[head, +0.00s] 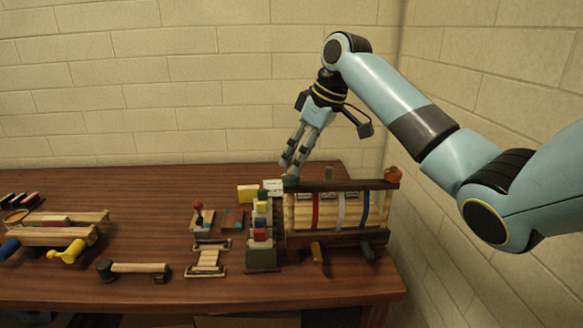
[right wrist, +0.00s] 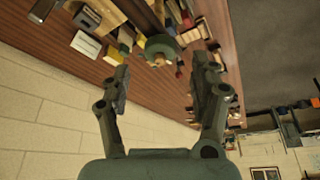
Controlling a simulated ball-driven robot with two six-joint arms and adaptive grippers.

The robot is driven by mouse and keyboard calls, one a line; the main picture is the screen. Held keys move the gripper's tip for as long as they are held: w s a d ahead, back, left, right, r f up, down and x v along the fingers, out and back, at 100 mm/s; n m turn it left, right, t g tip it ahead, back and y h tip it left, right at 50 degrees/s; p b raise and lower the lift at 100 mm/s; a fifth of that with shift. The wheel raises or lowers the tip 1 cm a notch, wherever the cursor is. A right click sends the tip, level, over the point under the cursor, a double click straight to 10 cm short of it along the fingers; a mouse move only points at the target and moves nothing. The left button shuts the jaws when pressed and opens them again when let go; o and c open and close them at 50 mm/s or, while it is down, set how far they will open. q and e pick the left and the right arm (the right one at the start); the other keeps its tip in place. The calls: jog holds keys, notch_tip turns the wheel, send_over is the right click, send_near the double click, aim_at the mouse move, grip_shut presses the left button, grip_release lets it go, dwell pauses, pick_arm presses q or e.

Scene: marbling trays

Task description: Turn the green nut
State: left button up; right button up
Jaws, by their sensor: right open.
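The green nut (head: 291,181) sits at the left end of the dark top bar of a wooden rack in the head view. In the right wrist view the green nut (right wrist: 161,45) appears as a round green piece with a pale centre, just beyond the fingertips and between their lines. My right gripper (head: 292,163) is open and points down just above the nut; it also shows in the right wrist view (right wrist: 160,68) with nothing between its fingers. In the head view the fingertips partly overlap the nut, so contact cannot be told. My left gripper is not in view.
The wooden rack (head: 343,238) carries red, white and blue bands, with an orange nut (head: 393,175) at its right end. A column of coloured blocks (head: 261,221) stands just left of it. A white card (head: 273,185) lies close behind. The table's front middle (head: 170,292) is clear.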

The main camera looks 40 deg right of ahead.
aim_at(291, 178)
jog(key=x, duration=0.5)
jog(key=shift+c, duration=0.3)
jog(key=c, duration=1.1)
jog(key=shift+r+m+p, duration=0.2)
jog(key=shift+m+p, duration=0.2)
jog(key=shift+p, duration=0.7)
jog(key=m+h+p, duration=0.1)
jog(key=p, duration=0.2)
jog(key=shift+a+m, duration=0.1)
jog(key=shift+m, duration=0.3)
jog(key=shift+m+t+h+p, duration=0.3)
jog(key=shift+m+p, duration=0.1)
jog(key=shift+m, duration=0.3)
jog(key=shift+f+m+h, duration=0.15)
jog(key=shift+m+h, duration=0.35)
jog(key=shift+m, duration=0.8)
